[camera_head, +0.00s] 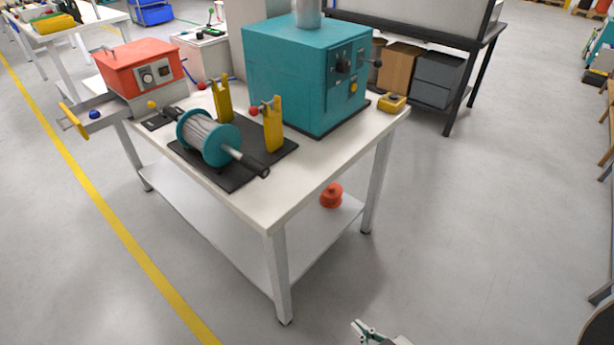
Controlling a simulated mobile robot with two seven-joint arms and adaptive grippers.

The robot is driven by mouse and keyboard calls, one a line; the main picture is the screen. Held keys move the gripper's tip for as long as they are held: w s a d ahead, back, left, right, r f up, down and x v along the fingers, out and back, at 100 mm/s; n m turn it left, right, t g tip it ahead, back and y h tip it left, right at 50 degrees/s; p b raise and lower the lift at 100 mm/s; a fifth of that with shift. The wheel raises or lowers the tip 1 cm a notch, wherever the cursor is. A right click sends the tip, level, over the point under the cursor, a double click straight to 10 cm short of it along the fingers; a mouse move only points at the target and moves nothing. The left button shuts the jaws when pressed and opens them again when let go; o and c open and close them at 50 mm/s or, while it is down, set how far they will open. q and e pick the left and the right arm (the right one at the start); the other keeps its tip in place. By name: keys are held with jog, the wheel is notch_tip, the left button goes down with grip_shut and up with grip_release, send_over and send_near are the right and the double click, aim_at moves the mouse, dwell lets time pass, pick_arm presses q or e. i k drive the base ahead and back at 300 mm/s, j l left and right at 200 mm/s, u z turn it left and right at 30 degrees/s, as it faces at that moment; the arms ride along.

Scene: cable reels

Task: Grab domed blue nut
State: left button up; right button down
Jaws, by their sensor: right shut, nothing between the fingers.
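A small rounded blue piece (94,114), which looks like the domed blue nut, sits in the grey tray (104,120) at the left end of the white table. My right gripper (363,330) is at the bottom edge, over the floor in front of the table, far from both blue pieces. It is shut and empty, and only its tip end shows. My left gripper is out of view.
The white table (290,195) bears a teal cable reel (208,138) on a black stand with yellow uprights (272,125), a teal machine (305,75) and a red-topped box (145,70). A red spool (331,195) lies on the lower shelf.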

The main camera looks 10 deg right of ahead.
aim_at(93, 114)
jog(key=l+u, duration=0.25)
jog(key=l, duration=1.85)
jog(key=j+z, duration=0.15)
jog(key=j, duration=0.45)
jog(key=j+z, duration=0.1)
jog(key=j, duration=0.45)
jog(key=k+j+z, duration=0.15)
jog(key=j, duration=0.45)
jog(key=k+j+z, duration=0.1)
jog(key=j+z, duration=0.35)
jog(key=j, duration=0.5)
jog(key=j+z, duration=0.3)
jog(key=j, duration=0.15)
jog(key=j+z, duration=0.25)
jog(key=j, duration=0.25)
